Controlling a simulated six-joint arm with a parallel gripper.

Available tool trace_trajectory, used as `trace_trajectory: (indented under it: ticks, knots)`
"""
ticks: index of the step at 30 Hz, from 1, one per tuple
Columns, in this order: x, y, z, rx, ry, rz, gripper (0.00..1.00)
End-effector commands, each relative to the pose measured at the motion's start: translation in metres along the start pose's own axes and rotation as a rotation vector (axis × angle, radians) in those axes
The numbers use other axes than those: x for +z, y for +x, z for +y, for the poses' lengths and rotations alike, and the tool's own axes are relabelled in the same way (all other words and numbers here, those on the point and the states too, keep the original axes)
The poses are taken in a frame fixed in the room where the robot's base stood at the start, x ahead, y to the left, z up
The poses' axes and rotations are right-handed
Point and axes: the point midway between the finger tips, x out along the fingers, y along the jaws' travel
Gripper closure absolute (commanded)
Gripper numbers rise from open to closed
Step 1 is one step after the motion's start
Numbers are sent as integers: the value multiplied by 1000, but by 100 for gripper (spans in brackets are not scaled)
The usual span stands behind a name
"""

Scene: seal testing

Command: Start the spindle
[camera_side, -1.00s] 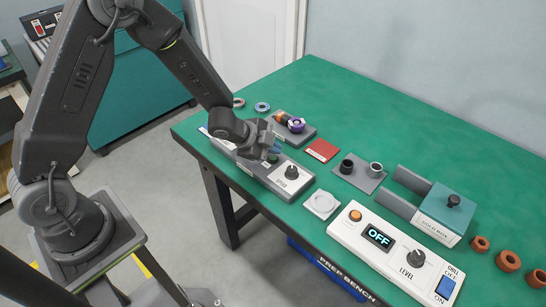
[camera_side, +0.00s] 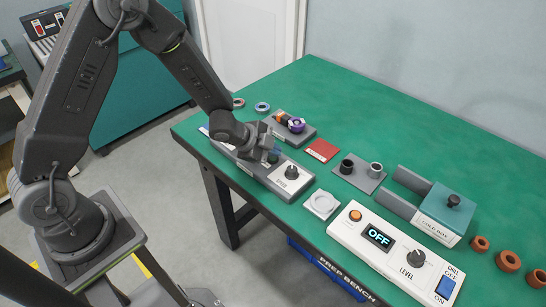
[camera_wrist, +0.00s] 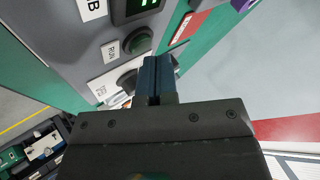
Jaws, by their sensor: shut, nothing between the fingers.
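The grey spindle control box (camera_side: 250,177) lies along the bench's front left edge. Its black knob (camera_side: 291,173) shows in the side view. In the wrist view its face (camera_wrist: 90,50) carries a green button (camera_wrist: 138,41) labelled RUN, a display (camera_wrist: 137,8) and a dark knob (camera_wrist: 127,80). My gripper (camera_side: 275,156) is low over the box in the side view and hides the green button there. In the wrist view my gripper (camera_wrist: 153,62) is shut and empty, its blue-grey fingertips beside the button. I cannot tell whether they touch it.
A white control box (camera_side: 350,235) reading OFF stands at the front right. A white dish (camera_side: 321,204), a red mat (camera_side: 322,150) and a small grey stand with a purple part (camera_side: 297,125) are nearby. A teal-topped box (camera_side: 447,208) stands farther right.

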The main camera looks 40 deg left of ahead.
Motion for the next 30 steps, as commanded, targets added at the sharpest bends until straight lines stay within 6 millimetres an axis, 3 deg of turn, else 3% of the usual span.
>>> trace_trajectory:
  ticks: [30]
  knots:
    - [4,5,4,1,-1,-1,100]
